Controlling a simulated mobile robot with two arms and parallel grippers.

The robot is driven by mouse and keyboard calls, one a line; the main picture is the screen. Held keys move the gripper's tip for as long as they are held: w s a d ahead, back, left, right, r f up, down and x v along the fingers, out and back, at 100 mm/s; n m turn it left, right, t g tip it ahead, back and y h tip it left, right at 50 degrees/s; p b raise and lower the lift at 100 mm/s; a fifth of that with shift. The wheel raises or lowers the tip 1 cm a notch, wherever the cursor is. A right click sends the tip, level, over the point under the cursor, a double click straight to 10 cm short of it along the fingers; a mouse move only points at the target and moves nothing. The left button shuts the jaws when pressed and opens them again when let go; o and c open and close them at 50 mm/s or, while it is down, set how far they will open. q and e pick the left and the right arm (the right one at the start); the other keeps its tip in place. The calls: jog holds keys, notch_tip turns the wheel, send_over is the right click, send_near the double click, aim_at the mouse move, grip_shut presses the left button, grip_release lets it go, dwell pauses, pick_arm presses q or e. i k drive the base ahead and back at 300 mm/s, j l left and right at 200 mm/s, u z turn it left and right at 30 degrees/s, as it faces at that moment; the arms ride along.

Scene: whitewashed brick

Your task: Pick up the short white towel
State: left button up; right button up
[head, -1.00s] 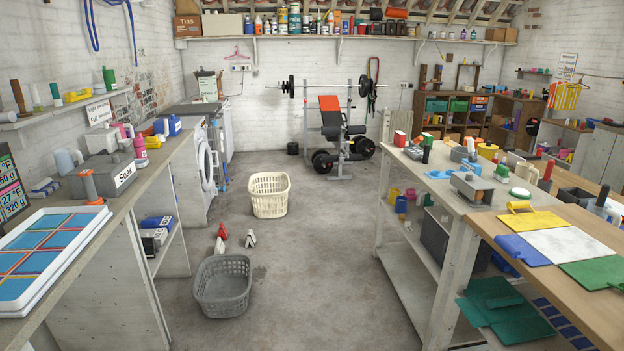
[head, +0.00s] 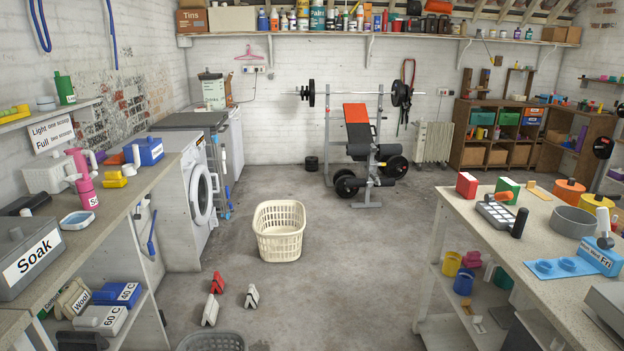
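I cannot make out a thing that is clearly a short white towel. Two small white tent-shaped things stand on the floor, one on the left (head: 210,310) and one on the right (head: 251,296); I cannot tell whether either is a towel. A similar small red thing (head: 217,283) stands just behind them. A cream laundry basket (head: 280,245) stands on the floor beyond, and no towel shows in it. A grey basket (head: 211,341) is cut off by the bottom edge, so its inside is mostly hidden. Neither of my grippers is in view.
A left counter (head: 130,205) holds a grey Soak box (head: 30,258) and pink bottles. A washing machine (head: 201,195) stands beyond it. A workbench (head: 535,250) with tools is on the right. A weight bench (head: 358,135) is at the back. The middle floor (head: 345,285) is clear.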

aim_at(252, 296)
jog(key=i+l, duration=0.1)
jog(key=i, duration=0.65)
jog(key=i+l, duration=0.1)
jog(key=i, duration=0.7)
jog(key=i+l, duration=0.1)
jog(key=i, duration=0.65)
jog(key=j+u, duration=0.05)
